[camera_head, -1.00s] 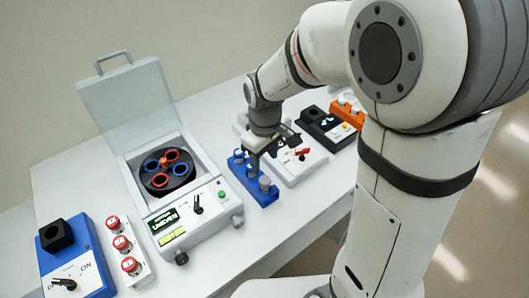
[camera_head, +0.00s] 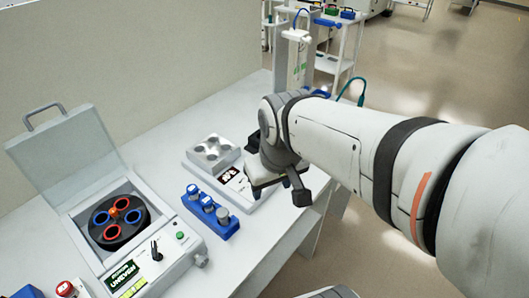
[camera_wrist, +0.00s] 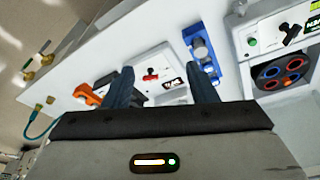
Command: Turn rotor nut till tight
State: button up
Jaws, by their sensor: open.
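My gripper (camera_head: 277,192) is open and empty, well to the right of the centrifuge, near the bench's front edge. Its two fingers (camera_wrist: 161,75) show apart in the wrist view. The display (camera_head: 123,274) reads UNEVEN.
A blue rack (camera_head: 222,231) with several capped tubes stands right of the centrifuge. A white device with a metal block (camera_head: 213,152) is behind it, close to my gripper. A red-topped button (camera_head: 65,288) is at lower left. A white shelf cart stands beyond the bench.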

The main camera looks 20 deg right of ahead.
aim_at(114, 212)
jog(key=u, duration=1.3)
